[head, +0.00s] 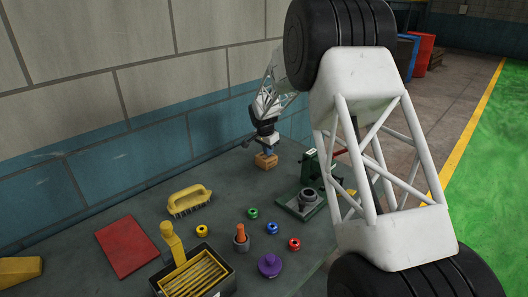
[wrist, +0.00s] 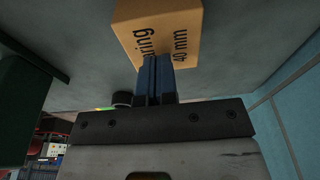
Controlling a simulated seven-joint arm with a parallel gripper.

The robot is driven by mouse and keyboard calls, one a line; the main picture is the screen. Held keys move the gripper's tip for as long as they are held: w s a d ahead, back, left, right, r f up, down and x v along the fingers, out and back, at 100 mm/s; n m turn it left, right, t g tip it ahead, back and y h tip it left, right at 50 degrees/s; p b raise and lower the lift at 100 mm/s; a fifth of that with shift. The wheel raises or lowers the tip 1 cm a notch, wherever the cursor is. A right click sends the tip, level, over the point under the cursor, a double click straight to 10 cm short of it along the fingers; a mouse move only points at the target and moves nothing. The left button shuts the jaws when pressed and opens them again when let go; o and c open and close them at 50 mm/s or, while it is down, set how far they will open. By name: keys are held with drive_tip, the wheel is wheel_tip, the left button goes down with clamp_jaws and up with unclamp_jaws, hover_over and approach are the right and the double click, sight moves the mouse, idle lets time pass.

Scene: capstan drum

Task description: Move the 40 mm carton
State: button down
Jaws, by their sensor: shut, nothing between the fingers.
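The 40 mm carton (head: 266,161) is a small tan-brown box on the grey bench, toward its far end near the wall. In the wrist view the carton (wrist: 158,30) shows large at the top, with "40 mm" and part of another word printed on its face. My gripper (head: 268,150) is directly above the carton in the head view, pointing down. In the wrist view my gripper (wrist: 155,78) has its two blue fingers together, with nothing between them. The fingertips overlap the carton's printed face in the picture; I cannot tell whether they touch it.
A green press (head: 308,190) stands right of the carton. A yellow brush (head: 189,200), small coloured rings, a purple knob (head: 269,265), a grey cup (head: 241,243) with an orange piece, a dark slotted box (head: 228,281) and a red mat (head: 127,246) lie nearer. The wall runs close behind.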

drive_tip(key=shift+f, duration=0.6)
drive_tip(key=shift+s+f, duration=0.1)
drive_tip(key=shift+f, duration=0.1)
drive_tip(key=shift+s+a, duration=0.2)
drive_tip(key=shift+s, duration=0.1)
drive_tip(key=s+a, duration=1.4)
drive_tip(key=shift+s+f, duration=0.1)
drive_tip(key=shift+f, duration=0.15)
drive_tip(key=shift+r, duration=1)
drive_tip(key=shift+w+r, duration=0.2)
drive_tip(key=shift+w, duration=0.05)
